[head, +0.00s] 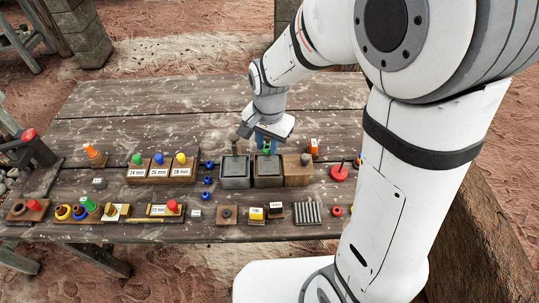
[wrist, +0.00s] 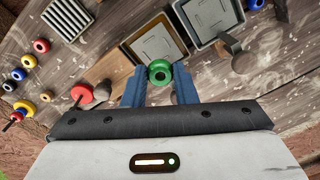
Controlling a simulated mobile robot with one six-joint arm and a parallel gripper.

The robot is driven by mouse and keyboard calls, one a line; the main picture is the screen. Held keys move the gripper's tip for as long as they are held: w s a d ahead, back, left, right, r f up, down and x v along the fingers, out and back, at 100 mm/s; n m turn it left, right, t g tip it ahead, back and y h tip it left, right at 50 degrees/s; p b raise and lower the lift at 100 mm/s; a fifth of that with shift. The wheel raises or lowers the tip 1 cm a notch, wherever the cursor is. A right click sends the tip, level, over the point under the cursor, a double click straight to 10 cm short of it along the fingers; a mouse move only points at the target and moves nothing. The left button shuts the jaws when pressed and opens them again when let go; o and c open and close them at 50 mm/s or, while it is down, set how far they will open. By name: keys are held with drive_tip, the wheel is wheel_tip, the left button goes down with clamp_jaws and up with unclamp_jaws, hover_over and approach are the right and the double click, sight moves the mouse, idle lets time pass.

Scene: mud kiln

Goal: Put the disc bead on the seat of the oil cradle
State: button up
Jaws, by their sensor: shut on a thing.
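My gripper (head: 266,147) is over the back middle of the table, above the grey square trays. In the wrist view its blue fingers (wrist: 159,85) are shut on a small green bead with a dark central hole (wrist: 159,66). The bead is held off the table, and I take it to be the disc bead. I cannot tell for sure which stand is the oil cradle, as the labels are too small to read. Several small wooden stands are along the front, among them a block with a dark round top (head: 227,214).
Two grey square trays (head: 235,172) and a wooden block (head: 299,173) stand below my gripper. A red disc with a peg (head: 340,173) is to the right. A ridged grey plate (head: 307,213) lies in front. Knobbed wooden blocks (head: 160,172) stand left; loose blue beads (head: 208,181) lie between.

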sight(268, 166)
wheel_tip(268, 166, down, 3)
drive_tip(key=shift+w+d+r, duration=0.1)
drive_tip(key=shift+r, duration=0.1)
drive_tip(key=shift+d+f, duration=0.1)
drive_tip(key=shift+f, duration=1.8)
drive_tip(key=shift+f, duration=0.15)
drive_tip(key=o, duration=0.8)
